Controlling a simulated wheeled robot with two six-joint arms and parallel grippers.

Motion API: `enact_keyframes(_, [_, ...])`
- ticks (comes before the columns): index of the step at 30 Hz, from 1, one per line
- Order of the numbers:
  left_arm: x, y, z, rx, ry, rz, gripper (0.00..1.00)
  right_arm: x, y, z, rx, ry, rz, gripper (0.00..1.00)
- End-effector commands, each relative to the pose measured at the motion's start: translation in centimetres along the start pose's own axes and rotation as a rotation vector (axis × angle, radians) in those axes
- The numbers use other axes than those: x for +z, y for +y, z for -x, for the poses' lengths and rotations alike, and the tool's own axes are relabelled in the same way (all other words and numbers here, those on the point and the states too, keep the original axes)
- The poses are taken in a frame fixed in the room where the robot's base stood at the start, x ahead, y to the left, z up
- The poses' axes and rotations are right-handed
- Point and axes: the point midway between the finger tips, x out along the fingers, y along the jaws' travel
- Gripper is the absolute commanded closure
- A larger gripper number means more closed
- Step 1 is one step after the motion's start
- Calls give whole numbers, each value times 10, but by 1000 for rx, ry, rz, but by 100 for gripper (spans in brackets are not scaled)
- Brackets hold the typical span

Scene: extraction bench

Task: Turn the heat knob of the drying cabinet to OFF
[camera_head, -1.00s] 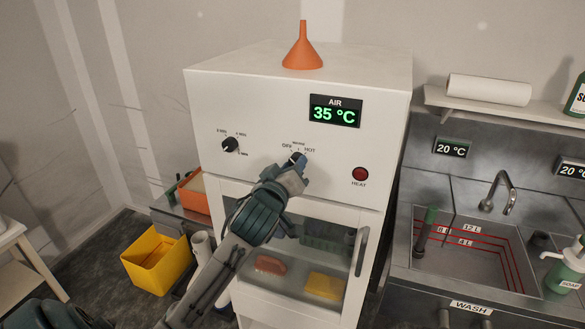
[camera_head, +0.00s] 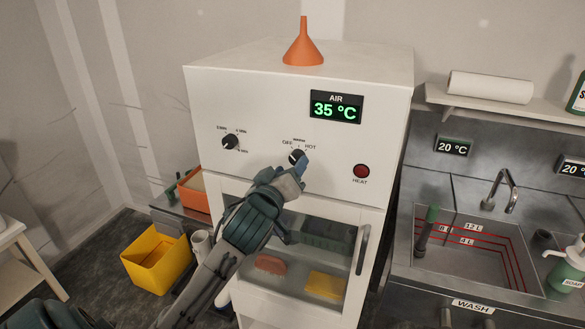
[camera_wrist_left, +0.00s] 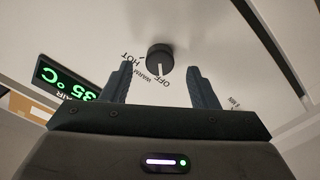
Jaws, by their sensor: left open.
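The heat knob (camera_head: 297,157) is a black dial on the white front of the drying cabinet (camera_head: 260,115), with OFF, WARM and HOT around it. In the left wrist view the knob (camera_wrist_left: 160,58) shows a white pointer line toward the OFF label. My left gripper (camera_head: 297,170) is open just in front of and below the knob. In the wrist view its two fingers (camera_wrist_left: 160,85) stand apart, with the knob beyond the gap between their tips, apparently not gripped. My right gripper is not in view.
The cabinet has another black knob (camera_head: 230,142), a red HEAT lamp (camera_head: 361,171), a 35 °C display (camera_head: 336,107) and a glass door with a handle (camera_head: 361,250). An orange funnel (camera_head: 303,47) stands on top. A sink (camera_head: 465,255) is to the right, a yellow bin (camera_head: 157,260) to the left.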

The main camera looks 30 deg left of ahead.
Motion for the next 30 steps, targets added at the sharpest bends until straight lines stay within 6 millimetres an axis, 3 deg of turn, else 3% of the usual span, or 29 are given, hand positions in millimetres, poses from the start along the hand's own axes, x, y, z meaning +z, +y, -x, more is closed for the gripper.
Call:
enact_keyframes(3, [4,-3,29,3,1,-3,46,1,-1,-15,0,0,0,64])
enact_keyframes(8, [-2,2,59,-1,-5,-1,46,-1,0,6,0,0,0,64])
enact_keyframes(12, [-5,3,65,-5,-3,3,46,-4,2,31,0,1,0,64])
enact_keyframes(18, [-3,2,76,-3,-1,1,46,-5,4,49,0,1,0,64])
enact_keyframes(30, [0,0,81,0,1,-1,46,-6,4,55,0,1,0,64])
